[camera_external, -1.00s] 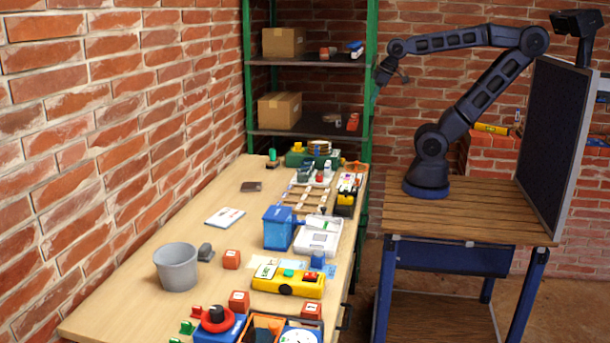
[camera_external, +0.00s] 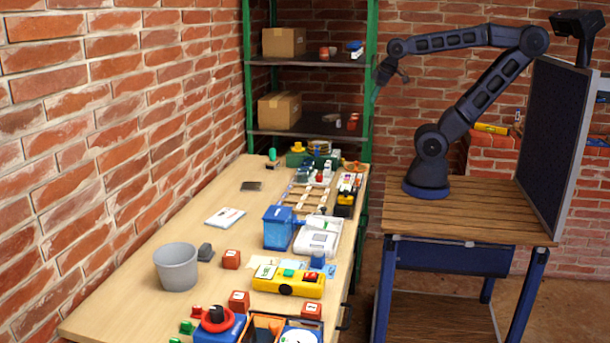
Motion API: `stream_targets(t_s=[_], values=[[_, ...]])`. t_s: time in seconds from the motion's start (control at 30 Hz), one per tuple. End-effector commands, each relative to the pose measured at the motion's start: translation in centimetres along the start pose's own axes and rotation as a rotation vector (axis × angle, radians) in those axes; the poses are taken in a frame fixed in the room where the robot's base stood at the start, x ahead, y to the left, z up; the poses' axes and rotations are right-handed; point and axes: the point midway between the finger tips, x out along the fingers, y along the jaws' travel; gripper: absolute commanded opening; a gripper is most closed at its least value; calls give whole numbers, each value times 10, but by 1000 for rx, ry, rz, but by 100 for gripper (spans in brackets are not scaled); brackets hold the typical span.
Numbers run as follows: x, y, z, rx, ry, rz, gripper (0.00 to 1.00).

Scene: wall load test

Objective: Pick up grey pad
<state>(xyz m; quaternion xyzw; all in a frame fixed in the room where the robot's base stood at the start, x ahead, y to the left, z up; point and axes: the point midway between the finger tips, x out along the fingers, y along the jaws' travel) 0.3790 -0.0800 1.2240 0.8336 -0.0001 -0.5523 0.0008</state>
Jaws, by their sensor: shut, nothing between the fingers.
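A small dark grey flat pad (camera_external: 251,186) lies on the wooden table, toward its far end and near the brick wall. A small grey block (camera_external: 205,252) sits beside the grey bucket; I cannot tell for sure which of the two is the grey pad. My gripper (camera_external: 377,92) hangs in the air in front of the green shelf post, above and to the right of the table's far end. It is shut and empty, well apart from both grey things. Its fingers are small and dark in this view.
A grey bucket (camera_external: 177,266), a blue bin (camera_external: 279,227), a yellow device (camera_external: 288,282) and several red cubes crowd the table's near and right parts. A white card (camera_external: 225,217) lies between bucket and dark pad. The shelf (camera_external: 310,62) stands behind. Bare wood surrounds the dark pad.

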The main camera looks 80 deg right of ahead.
Motion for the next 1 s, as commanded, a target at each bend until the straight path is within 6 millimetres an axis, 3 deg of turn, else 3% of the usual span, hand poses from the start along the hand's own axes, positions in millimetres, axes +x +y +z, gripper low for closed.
stream_targets(t_s=[0.33, 0.7, 1.0], values=[[0, 0, 0, 0, 0, 0, 0], [0, 0, 0, 0, 0, 0, 69], [0, -1, -2, -5, -1, -1, 69]])
